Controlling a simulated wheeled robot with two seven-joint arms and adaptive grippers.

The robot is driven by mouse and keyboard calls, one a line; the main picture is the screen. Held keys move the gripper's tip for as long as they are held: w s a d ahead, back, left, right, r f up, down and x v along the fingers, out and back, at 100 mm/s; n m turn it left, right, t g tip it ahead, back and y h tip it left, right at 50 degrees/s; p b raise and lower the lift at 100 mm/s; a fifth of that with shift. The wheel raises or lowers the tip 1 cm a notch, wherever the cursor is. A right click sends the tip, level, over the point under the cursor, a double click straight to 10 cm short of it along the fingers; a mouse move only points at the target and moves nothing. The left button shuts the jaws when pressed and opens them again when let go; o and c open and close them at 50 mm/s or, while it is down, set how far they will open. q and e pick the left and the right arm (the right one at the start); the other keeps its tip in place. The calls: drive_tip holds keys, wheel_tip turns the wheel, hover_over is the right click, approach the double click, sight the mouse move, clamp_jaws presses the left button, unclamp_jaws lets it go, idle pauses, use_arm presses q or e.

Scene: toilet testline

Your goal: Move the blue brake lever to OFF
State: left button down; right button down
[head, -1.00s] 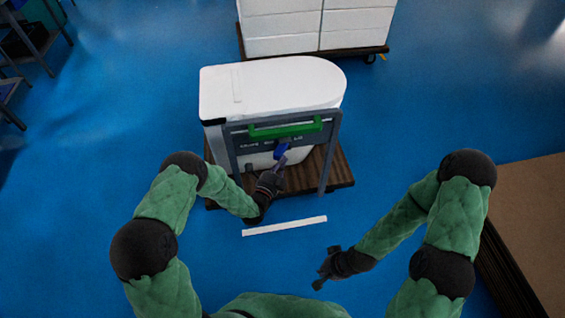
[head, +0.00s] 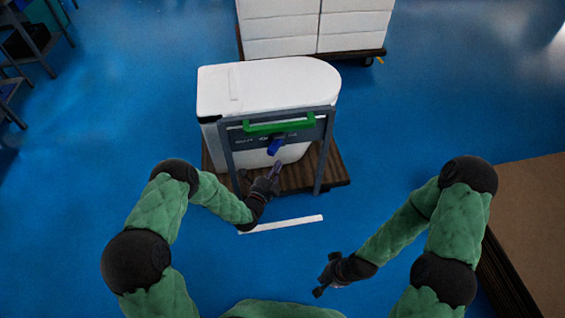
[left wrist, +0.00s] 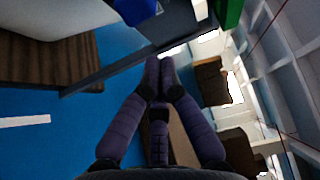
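The blue brake lever (head: 274,147) sits on the grey panel of the cart frame (head: 228,160), below the green handle bar (head: 279,127). It slants down to the left; the panel labels are too small to read. In the left wrist view the lever (left wrist: 136,9) is at the top edge, partly cut off. My left gripper (head: 277,167) is just below and in front of the lever, apart from it. In the left wrist view its fingertips (left wrist: 159,66) are together with nothing between them. My right gripper (head: 321,291) is low and well away from the cart; its fingers are too small to judge.
The cart carries a white toilet-shaped unit (head: 268,85) on a wooden base (head: 333,170). A white strip (head: 282,225) lies on the blue floor before it. Stacked white boxes (head: 318,25) stand behind. Brown sheets (head: 535,205) lie at the right. Open floor surrounds the cart.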

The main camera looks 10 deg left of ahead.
use_arm(q)
drive_tip(key=s+a, duration=0.2)
drive_tip(key=s, duration=0.1)
drive_tip(key=s+a+p, duration=0.1)
drive_tip(key=shift+s+r, duration=0.1)
drive_tip(key=shift+s, duration=0.3)
drive_tip(key=s+d+f+n+g+y, duration=0.1)
drive_tip(key=s+d+f+n+g, duration=0.1)
drive_tip(key=s+f+n+g, duration=0.95)
drive_tip(key=s+d+n+g, duration=0.2)
drive_tip(key=s+n+g, duration=0.3)
drive_tip(key=s+n, duration=0.7)
drive_tip(key=s, duration=0.5)
drive_tip(key=shift+f+p, duration=0.4)
